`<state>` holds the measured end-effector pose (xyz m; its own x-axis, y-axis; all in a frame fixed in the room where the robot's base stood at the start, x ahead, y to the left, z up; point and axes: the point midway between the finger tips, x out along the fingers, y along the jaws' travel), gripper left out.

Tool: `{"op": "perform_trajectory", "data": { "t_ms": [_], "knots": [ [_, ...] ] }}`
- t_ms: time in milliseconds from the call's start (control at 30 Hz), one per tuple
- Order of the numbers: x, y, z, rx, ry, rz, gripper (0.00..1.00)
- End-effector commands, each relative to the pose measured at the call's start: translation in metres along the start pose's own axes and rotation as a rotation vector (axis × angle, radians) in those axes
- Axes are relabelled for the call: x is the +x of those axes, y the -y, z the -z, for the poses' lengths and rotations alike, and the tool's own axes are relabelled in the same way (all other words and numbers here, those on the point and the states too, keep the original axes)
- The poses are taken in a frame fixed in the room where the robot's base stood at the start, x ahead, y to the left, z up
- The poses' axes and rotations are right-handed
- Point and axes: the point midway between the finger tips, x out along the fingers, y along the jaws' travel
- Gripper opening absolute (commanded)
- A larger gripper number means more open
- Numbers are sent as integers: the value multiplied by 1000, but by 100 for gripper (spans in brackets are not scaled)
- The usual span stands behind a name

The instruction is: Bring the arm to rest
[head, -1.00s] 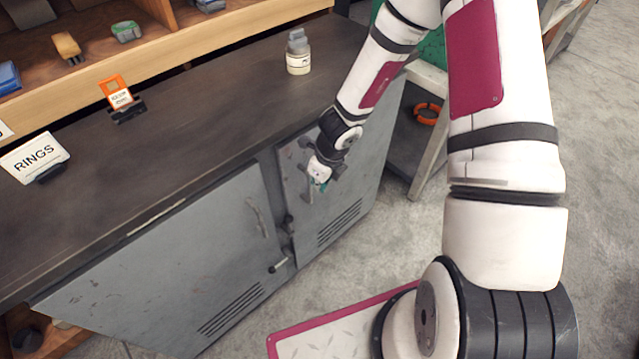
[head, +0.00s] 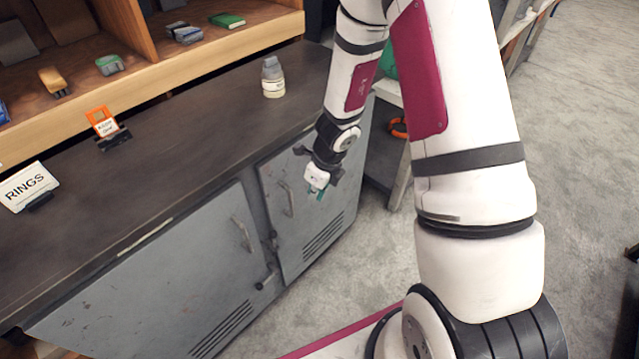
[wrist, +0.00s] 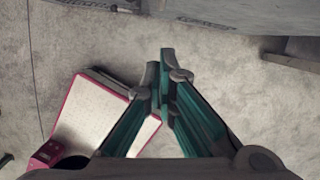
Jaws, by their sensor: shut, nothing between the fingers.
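My gripper (head: 316,190) hangs pointing down at the end of my white and magenta arm, in front of the grey cabinet's right door in the head view. In the wrist view my gripper (wrist: 164,75) shows its teal-lined fingers closed together at the tips with nothing between them. No flanged pipe shows in these views.
A dark workbench (head: 150,190) stands on the left over grey cabinet doors (head: 200,270). On it are a RINGS sign (head: 28,186), an orange tag holder (head: 103,122) and a small bottle (head: 272,78). Open floor (head: 590,150) lies to the right.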

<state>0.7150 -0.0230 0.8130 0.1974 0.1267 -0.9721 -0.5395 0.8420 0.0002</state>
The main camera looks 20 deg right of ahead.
Motion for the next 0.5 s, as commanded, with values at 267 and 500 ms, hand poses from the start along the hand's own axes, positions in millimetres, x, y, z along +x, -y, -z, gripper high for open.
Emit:
{"op": "perform_trajectory", "data": {
  "t_ms": [267,500],
  "knots": [
    [-31,0,0,-1,1,1,0],
    [-37,0,0,2,0,0,0]
  ]
}}
